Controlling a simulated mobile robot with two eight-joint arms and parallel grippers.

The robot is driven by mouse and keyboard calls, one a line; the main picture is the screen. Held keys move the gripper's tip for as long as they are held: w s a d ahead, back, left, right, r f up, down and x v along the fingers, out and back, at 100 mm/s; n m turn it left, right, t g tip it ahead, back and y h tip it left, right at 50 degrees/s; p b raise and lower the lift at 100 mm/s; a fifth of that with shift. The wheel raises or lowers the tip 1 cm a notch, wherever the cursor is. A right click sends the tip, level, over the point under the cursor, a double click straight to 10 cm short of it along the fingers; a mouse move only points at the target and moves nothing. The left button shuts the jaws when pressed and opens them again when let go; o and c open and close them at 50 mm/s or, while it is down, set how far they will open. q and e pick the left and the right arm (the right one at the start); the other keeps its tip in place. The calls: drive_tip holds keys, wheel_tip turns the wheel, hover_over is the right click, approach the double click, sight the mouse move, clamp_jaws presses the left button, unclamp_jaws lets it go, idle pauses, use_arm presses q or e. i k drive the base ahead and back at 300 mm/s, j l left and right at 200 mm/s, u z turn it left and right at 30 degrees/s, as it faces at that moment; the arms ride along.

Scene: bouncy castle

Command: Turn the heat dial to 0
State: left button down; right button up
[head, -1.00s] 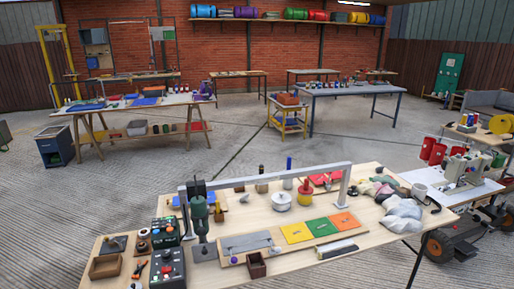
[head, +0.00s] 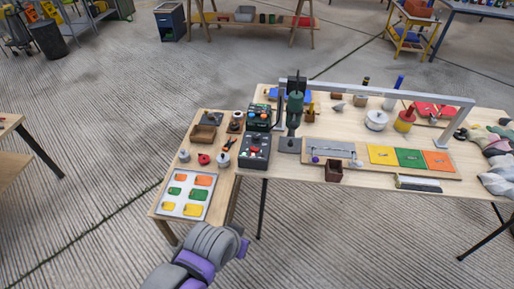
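Two dark control boxes stand at the left end of the workbench. The nearer black control box (head: 255,152) has a red knob and several small pale controls on top. The farther control box (head: 259,117) has a green face with small knobs. Which knob is the heat dial, and its setting, are too small to tell. A grey and purple part of my arm reaches in at the bottom, short of the bench. No gripper fingers show in the view.
A green press (head: 295,110) stands right of the boxes under a grey frame (head: 400,90). A lower side table (head: 163,200) holds a card of coloured tiles (head: 187,195). A brown tray (head: 203,134) and small round pieces lie left of the boxes. Floor in front is clear.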

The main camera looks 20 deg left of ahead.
sight(256, 139)
drive_tip(key=i+j+u, duration=0.2)
drive_tip(key=j, duration=0.3)
drive_tip(key=i+j+u, duration=0.15)
drive_tip(key=i+j, duration=0.15)
drive_tip(key=i+j+u, duration=0.2)
drive_tip(key=j, duration=0.35)
drive_tip(key=i, duration=0.05)
